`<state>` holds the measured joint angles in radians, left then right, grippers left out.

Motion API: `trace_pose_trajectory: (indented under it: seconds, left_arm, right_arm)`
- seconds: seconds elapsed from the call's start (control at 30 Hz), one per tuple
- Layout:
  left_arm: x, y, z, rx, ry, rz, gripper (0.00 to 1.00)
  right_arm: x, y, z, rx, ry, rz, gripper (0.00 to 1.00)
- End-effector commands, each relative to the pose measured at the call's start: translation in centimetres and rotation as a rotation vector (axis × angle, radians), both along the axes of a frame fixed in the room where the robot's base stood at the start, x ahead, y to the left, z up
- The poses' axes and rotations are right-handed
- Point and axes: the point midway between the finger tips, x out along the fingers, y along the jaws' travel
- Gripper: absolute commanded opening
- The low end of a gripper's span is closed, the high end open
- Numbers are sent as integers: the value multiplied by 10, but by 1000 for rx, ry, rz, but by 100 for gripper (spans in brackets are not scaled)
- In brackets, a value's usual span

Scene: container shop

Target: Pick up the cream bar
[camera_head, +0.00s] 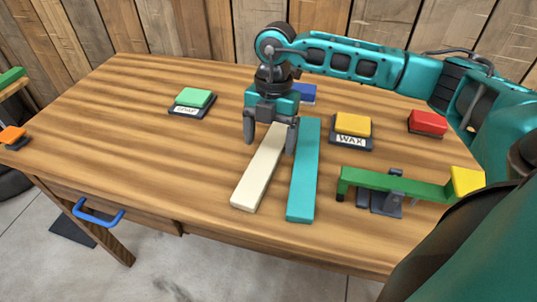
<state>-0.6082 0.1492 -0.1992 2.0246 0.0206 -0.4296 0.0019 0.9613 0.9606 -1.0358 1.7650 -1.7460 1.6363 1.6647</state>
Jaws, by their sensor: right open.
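The cream bar (258,172) lies flat on the wooden table in the camera_head view, angled from near left to far right. A teal bar (303,175) lies just to its right, close beside it at the far end. My right gripper (271,146) points down over the far end of the cream bar. Its two fingers are spread, one to the left of the cream bar and one at its right side near the teal bar. The gripper hides part of the far end, and I cannot tell whether a finger touches it. My left gripper is not in view.
A green block (195,97), a yellow block (353,124), a red block (428,122) and a partly hidden blue block (305,92) stand on the table (120,130). A green beam with a yellow end (410,186) rests on a dark stand at right. The table's left side is mostly clear.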

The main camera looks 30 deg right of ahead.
Motion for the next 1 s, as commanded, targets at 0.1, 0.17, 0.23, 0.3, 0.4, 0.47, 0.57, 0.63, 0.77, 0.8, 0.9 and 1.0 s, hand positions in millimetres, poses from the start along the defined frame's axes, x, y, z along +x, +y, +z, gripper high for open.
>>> trace_pose_trajectory:
  seconds: [0.1,0.17,0.23,0.3,0.4,0.47,0.57,0.63,0.77,0.8,0.9,1.0]
  left_arm:
    - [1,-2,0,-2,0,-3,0]
    - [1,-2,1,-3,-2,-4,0]
    - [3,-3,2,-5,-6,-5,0]
    - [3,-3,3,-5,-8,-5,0]
    - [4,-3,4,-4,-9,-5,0]
    - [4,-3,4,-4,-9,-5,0]
    - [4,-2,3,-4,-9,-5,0]
    - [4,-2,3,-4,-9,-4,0]
    - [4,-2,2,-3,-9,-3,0]
    - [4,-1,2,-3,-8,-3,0]
    - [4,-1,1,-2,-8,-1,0]
    - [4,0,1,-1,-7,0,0]
  right_arm:
    - [-1,2,-17,-1,1,0,83]
    - [-2,3,-22,0,0,1,83]
    - [-2,3,-25,1,-1,1,83]
    - [-2,3,-25,1,-1,1,83]
    - [-2,3,-24,1,-1,1,83]
    - [-2,3,-24,1,-1,0,81]
    - [-2,3,-24,1,-1,0,72]
    - [-2,3,-24,0,-1,0,65]
    - [-2,3,-24,0,-1,0,52]
    - [-2,3,-24,0,-1,0,48]
    - [-2,3,-24,0,-1,0,39]
    - [-2,3,-24,0,-2,0,29]
